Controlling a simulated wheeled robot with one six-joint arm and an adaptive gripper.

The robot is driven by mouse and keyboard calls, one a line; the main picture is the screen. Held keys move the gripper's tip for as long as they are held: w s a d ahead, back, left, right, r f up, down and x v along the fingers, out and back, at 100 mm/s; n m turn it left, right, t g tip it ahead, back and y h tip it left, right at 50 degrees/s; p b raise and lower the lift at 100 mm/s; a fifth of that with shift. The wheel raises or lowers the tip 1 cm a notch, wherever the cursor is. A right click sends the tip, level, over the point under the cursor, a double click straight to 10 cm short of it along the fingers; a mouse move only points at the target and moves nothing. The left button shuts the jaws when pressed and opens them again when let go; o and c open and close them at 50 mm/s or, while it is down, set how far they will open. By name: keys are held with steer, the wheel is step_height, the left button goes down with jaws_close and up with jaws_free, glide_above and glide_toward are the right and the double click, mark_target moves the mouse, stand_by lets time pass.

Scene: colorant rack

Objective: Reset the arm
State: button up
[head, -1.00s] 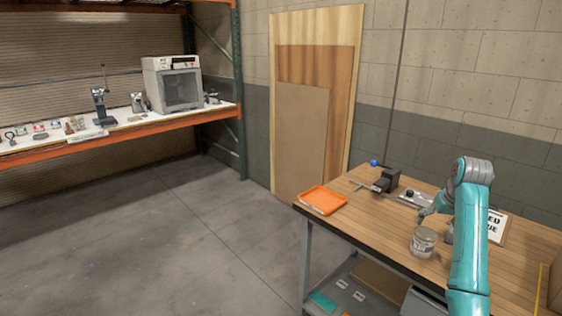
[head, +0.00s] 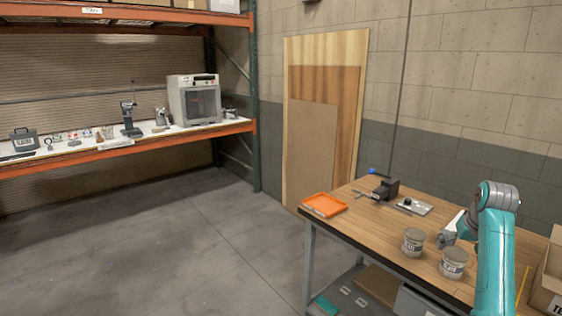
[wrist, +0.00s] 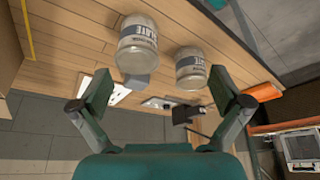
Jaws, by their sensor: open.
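One jar (head: 413,243) stands upright farther back on the bench, and the other jar (head: 453,264) stands nearer the front edge. Both labelled jars, one left (wrist: 138,42) and one right (wrist: 190,70), show beyond the fingers in the wrist view. Neither is held.
The workbench (head: 385,225) also bears an orange tray (head: 325,205), a dark vise (head: 385,188) and a small metal plate (head: 414,207). A cardboard box (head: 548,285) stands at the right edge. A rack shelf (head: 100,150) is at the left. Open floor (head: 170,240) lies between.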

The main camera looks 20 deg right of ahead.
steer(key=s+a+f+n+t, duration=0.1)
steer(key=a+f, duration=0.6)
steer(key=f, duration=0.4)
steer(key=a+f+t, duration=0.1)
steer(key=a+f, duration=0.7)
steer(key=f, duration=0.2)
steer(key=s+a+f+n+t, duration=0.1)
steer(key=s+a+f, duration=0.5)
steer(key=a, duration=0.2)
steer(key=s+a+f+t, duration=0.2)
steer(key=s+a+f, duration=0.3)
steer(key=a, duration=0.3)
steer(key=s+a+r+n+t, duration=0.1)
steer(key=s+a, duration=0.5)
steer(key=s, duration=0.4)
steer(key=s+a+r+n+t, duration=0.1)
steer(key=s+a+r+t, duration=0.1)
steer(key=s+a, duration=0.65)
steer(key=s+a+r+n+t+y, duration=0.1)
steer(key=s+a+r+t+y, duration=0.1)
steer(key=s+r, duration=1.3)
steer(key=shift+s+a+r+n+t, duration=0.2)
steer(key=shift+s+a+n+t, duration=0.2)
steer(key=shift+s+a, duration=0.25)
